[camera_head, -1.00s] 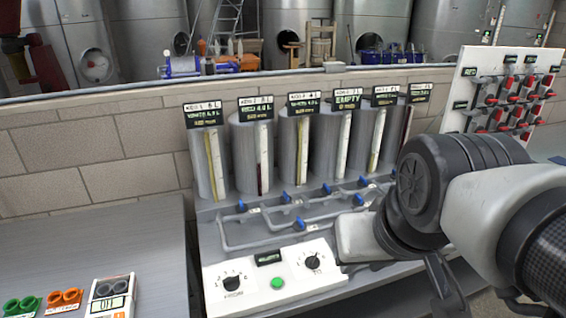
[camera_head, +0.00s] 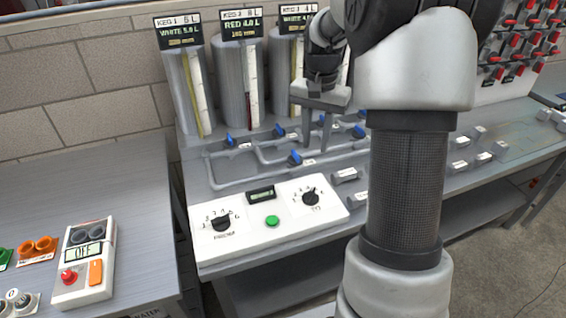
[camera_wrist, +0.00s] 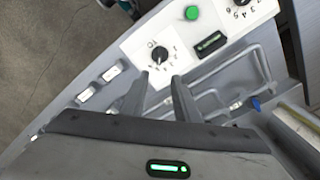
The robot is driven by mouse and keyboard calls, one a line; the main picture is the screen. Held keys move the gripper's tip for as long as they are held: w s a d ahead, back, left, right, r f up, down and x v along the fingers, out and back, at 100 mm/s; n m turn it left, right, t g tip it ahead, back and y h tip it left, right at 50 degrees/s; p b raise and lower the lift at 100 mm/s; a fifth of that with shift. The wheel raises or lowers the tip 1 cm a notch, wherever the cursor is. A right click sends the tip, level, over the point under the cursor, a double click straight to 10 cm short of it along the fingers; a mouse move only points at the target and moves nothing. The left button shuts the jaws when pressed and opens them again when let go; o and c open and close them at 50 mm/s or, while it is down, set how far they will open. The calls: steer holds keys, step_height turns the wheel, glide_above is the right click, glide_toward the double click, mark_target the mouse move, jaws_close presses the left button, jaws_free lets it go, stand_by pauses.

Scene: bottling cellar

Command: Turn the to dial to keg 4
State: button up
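The to dial (camera_head: 311,196) is a round black knob on the right part of the white control panel (camera_head: 243,240), with numbers around it. Which number it points at is too small to tell. In the wrist view the to dial (camera_wrist: 160,55) lies just beyond the fingertips, between them in the picture. My gripper (camera_head: 317,140) hangs with its fingers down above the pipework behind the panel, apart from the dial. The fingers are parted with nothing between them; they also show in the wrist view (camera_wrist: 160,80).
The from dial (camera_head: 221,222), a green button (camera_head: 272,221) and a small display (camera_head: 261,195) share the panel. Blue valves (camera_head: 295,157) and pipes lie behind it, before the tall kegs (camera_head: 237,90). A box reading OFF (camera_head: 84,265) stands on the left bench.

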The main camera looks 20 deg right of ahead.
mark_target(311, 192)
step_height(311, 192, down, 18)
steer(key=shift+d+r+b, duration=0.1)
steer(key=shift+r+b, duration=0.05)
steer(key=shift+b, duration=0.8)
steer(key=shift+c, duration=0.3)
jaws_close()
